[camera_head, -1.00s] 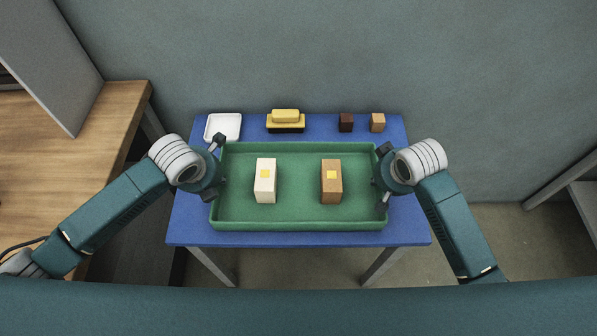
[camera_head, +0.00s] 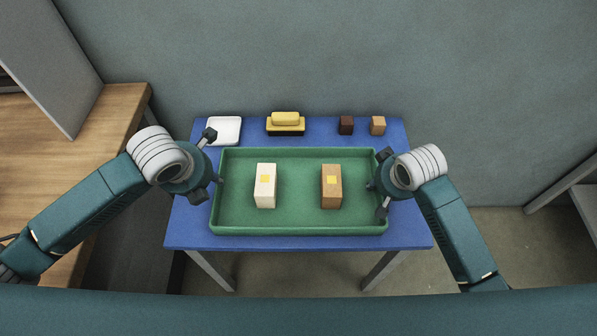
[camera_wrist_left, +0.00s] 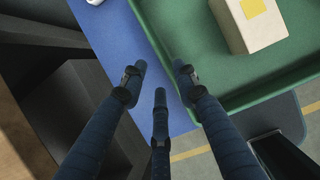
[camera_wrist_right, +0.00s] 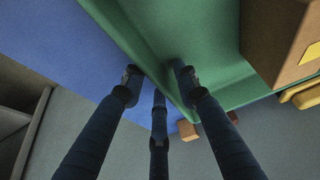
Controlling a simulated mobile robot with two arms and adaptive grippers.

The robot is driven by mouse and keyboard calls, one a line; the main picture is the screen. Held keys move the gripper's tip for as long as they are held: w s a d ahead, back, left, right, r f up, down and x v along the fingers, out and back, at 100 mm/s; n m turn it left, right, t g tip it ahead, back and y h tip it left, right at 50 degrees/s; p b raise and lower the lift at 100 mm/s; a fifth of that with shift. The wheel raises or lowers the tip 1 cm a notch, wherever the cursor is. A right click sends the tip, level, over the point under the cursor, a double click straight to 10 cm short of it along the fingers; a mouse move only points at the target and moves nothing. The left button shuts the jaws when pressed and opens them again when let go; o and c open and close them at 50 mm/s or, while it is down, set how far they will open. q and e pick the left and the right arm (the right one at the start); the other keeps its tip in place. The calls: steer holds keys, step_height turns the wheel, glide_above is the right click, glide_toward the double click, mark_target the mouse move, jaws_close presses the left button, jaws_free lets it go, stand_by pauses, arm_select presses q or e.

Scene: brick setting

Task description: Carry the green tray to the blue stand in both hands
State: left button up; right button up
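The green tray (camera_head: 300,228) lies level on the blue stand (camera_head: 190,235), with a white block (camera_head: 265,190) and a brown block (camera_head: 331,190) in it, each bearing a yellow square. My left gripper (camera_head: 213,168) is open at the tray's left wall, slightly outside it. The left wrist view shows its fingers (camera_wrist_left: 160,72) spread, with the tray's edge near the right-hand finger. My right gripper (camera_head: 380,182) is open at the right wall. The right wrist view shows its fingers (camera_wrist_right: 156,75) spread on either side of the wall. Contact with the wall is unclear in both.
Behind the tray on the stand are a white dish (camera_head: 224,130), a yellow-and-black item (camera_head: 285,124), a dark cube (camera_head: 346,125) and a brown cube (camera_head: 378,125). A wooden table (camera_head: 110,110) with a grey panel (camera_head: 40,70) stands at the left. A wall lies behind.

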steer(key=shift+r, duration=0.2)
steer(key=v, duration=1.1)
steer(key=shift+s+r, duration=0.25)
arm_select(q)
steer(key=v, duration=0.5)
